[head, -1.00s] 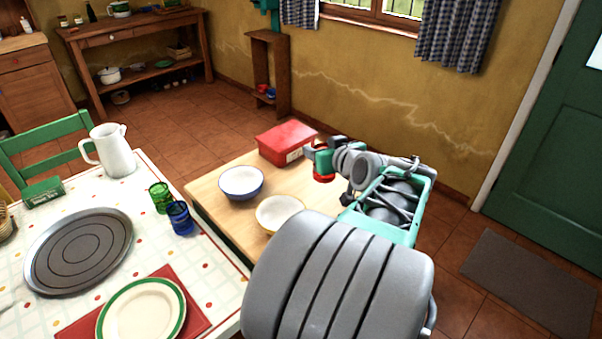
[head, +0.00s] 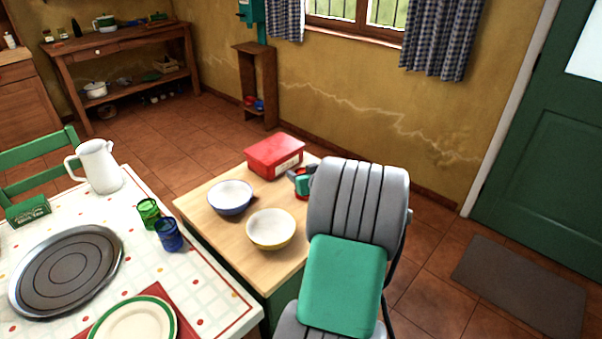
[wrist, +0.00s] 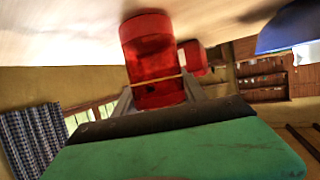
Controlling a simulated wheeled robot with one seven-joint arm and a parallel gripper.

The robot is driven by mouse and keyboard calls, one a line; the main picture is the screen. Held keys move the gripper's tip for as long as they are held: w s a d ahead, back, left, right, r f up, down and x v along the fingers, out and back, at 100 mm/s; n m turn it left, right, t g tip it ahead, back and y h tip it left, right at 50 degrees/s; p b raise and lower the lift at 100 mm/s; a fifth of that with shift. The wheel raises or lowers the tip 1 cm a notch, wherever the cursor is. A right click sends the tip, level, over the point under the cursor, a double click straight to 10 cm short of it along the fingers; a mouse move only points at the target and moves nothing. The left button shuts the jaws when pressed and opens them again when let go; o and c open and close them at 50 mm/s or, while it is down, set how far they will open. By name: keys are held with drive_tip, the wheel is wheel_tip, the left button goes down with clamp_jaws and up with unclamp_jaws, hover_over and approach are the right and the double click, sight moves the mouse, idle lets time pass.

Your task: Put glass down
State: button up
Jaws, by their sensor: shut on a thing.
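A red glass (wrist: 150,45) stands out between the fingers of my gripper (wrist: 158,92) in the wrist view, which appears upside down. The gripper is shut on the glass. In the head view my gripper (head: 301,183) is small and partly hidden behind my arm, over the wooden counter top (head: 243,253) beside the red box. The glass is close to the counter surface. I cannot tell whether its base touches the wood.
A red box (head: 274,156) stands at the counter's back; a blue-rimmed bowl (head: 231,197) and a yellow bowl (head: 271,229) stand left of my gripper. Green (head: 149,213) and blue (head: 169,235) glasses stand on the dining table. Bare wood shows at the counter's front.

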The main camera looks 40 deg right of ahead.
drive_tip(key=shift+f, duration=0.15)
drive_tip(key=o, duration=1.5)
